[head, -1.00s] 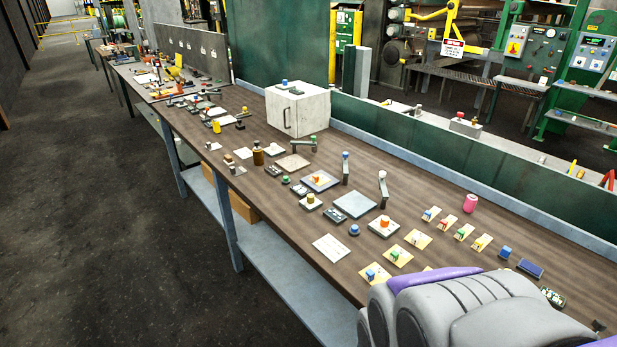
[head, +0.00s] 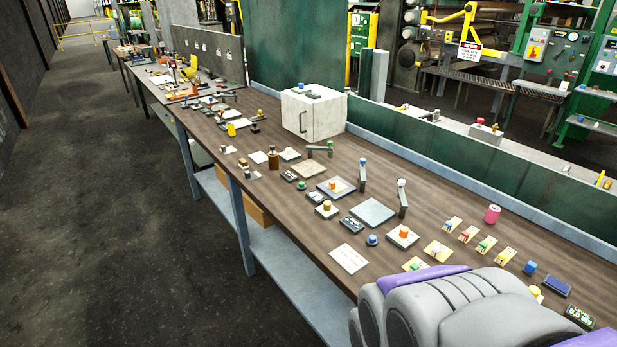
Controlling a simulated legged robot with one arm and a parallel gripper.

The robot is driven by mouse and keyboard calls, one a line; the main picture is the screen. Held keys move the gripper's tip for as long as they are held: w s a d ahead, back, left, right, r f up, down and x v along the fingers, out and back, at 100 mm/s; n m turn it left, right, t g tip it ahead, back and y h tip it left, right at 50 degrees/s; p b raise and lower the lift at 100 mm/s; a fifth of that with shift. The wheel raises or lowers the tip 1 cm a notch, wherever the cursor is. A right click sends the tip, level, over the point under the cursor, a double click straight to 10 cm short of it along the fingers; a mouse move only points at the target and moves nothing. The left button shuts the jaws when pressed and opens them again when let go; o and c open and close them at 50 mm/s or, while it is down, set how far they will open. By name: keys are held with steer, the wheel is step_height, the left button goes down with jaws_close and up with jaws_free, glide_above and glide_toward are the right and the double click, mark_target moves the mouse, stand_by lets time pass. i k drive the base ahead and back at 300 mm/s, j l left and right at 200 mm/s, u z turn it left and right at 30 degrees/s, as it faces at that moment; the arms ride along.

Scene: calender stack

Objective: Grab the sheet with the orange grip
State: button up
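Two plates with orange grips stand on the long brown workbench (head: 300,235). One is a pale sheet (head: 396,243) with an orange block on top, right of a bare grey-blue plate. The other is a grey-framed plate (head: 347,194) with a smaller orange block, farther back and left. I cannot tell from the picture alone which one the task names. My gripper is not in view. A grey and purple part of my own body (head: 460,310) fills the lower right and covers the near part of the bench.
A bare grey-blue plate (head: 372,212), two upright posts and small sheets with yellow, green, red and blue grips crowd around. A white box (head: 313,113) stands farther back. A pink cylinder (head: 492,214) is at right. The dark floor (head: 120,220) left of the bench is clear.

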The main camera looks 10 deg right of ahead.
mark_target(337, 186)
steer(key=i+j+u, duration=0.25)
steer(key=i, duration=0.15)
steer(key=i+u, duration=0.25)
steer(key=i+j+z, duration=0.1)
steer(key=i+z, duration=0.25)
steer(key=i+j+z, duration=0.3)
steer(key=i, duration=0.2)
steer(key=l, duration=0.1)
